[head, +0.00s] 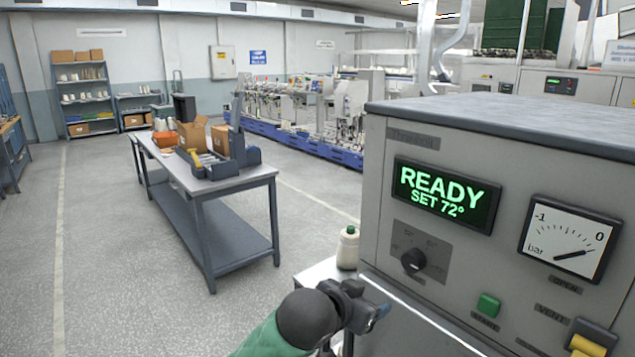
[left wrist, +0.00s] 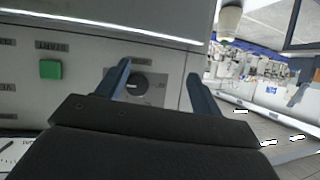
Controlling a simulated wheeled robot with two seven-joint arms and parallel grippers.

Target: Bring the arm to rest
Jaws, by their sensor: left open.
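My left gripper (head: 374,314) is in front of the grey machine (head: 400,220), low in the head view, at the end of my green-sleeved arm. In the left wrist view its two fingers (left wrist: 160,88) are apart with nothing between them but the panel behind. The black knob (head: 413,261) is on the machine front above the gripper; it also shows between the fingers in the left wrist view (left wrist: 133,86), which is turned over. The display (head: 446,195) reads READY, SET 72° in green. My right gripper is out of view.
A green START button (head: 488,305), a yellow lever (head: 588,346) and a gauge (head: 570,240) are on the machine front. A table (head: 215,178) with boxes stands farther left. The floor on the left is clear.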

